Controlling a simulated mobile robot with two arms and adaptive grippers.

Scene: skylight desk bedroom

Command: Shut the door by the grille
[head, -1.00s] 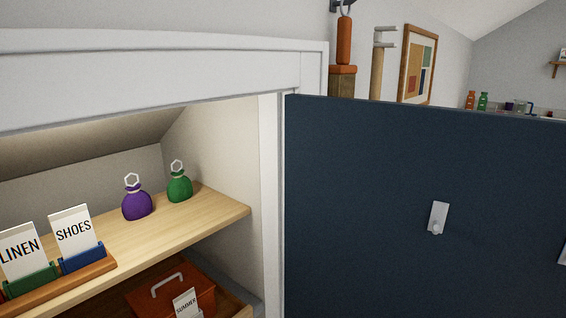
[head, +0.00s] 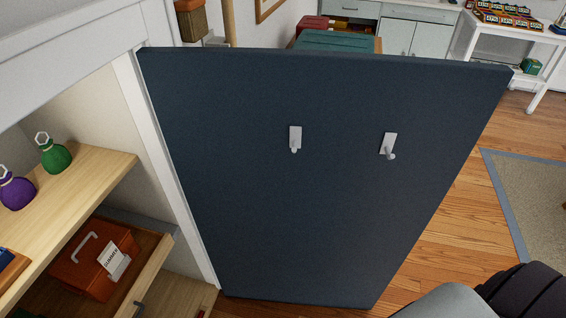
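The dark blue door (head: 320,215) stands open, hinged at its left edge on the white frame of the low cupboard. Its face towards me carries two grey hooks, a left hook (head: 295,138) and a right hook (head: 388,145). No grille shows on this face, and the door's other side is hidden. A grey and black part of my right arm (head: 470,300) shows at the bottom right corner. Neither gripper's fingers are in the head view.
Inside the cupboard, a wooden shelf (head: 80,205) holds a green sachet (head: 55,155) and a purple sachet (head: 15,190). Below, an orange box (head: 92,262) sits in a drawer that sticks out near the hinge side. Wooden floor (head: 440,235) and a rug (head: 530,190) lie to the right.

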